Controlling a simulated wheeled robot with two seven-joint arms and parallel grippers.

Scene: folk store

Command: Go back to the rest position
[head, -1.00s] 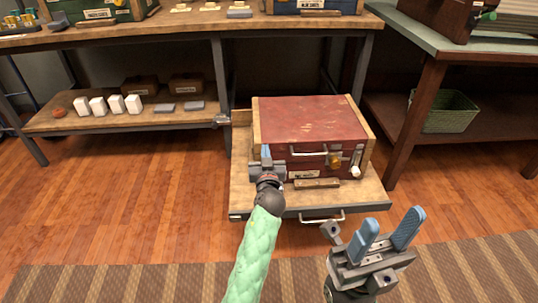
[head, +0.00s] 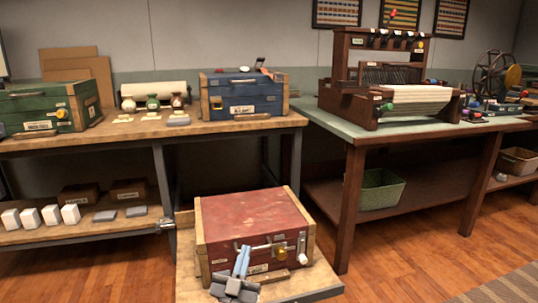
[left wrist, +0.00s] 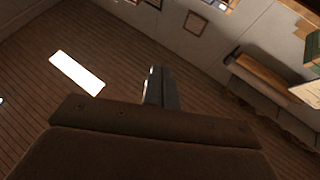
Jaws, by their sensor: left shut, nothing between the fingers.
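My left gripper (head: 240,264) shows low in the head view, in front of the red chest (head: 254,223), with its blue fingers together and nothing between them. In the left wrist view its fingers (left wrist: 160,88) look dark and closed, pointing out over the room. Its fingertips overlap the chest's front in the picture; I cannot tell whether they touch it. The red chest is closed and stands on a pulled-out wooden shelf (head: 318,283). My right gripper is outside both current views.
A long bench (head: 140,138) carries a green chest (head: 55,107) and a blue chest (head: 243,95). A table on the right (head: 345,130) bears a loom (head: 390,75), with a green basket (head: 380,190) below. Bare wooden floor (head: 420,255) lies at the lower right.

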